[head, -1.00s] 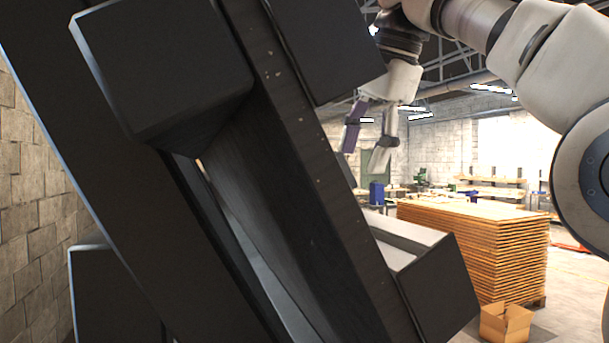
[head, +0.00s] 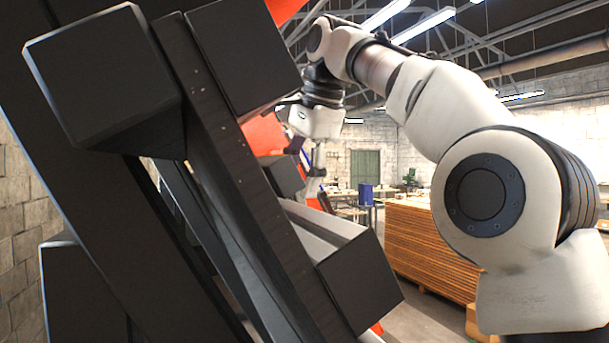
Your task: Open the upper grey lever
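My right gripper (head: 304,164) hangs from the arm that comes in from the right, beyond the large black frame. Its two fingers point down and stand apart, with nothing seen between them. A dark block (head: 284,174) shows just left of and below the fingers; I cannot tell whether they touch. A light grey bar (head: 322,226) juts out lower down, beside a big black block. I cannot tell whether this bar is part of a lever, and no upper grey lever can be made out clearly. My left gripper is not in view.
A tilted black frame (head: 205,130) with blocky ends fills the left and middle, close to the camera, hiding much behind it. Orange parts (head: 262,132) show behind it. A stack of wooden boards (head: 425,250) and a blue bin (head: 365,193) stand farther back right.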

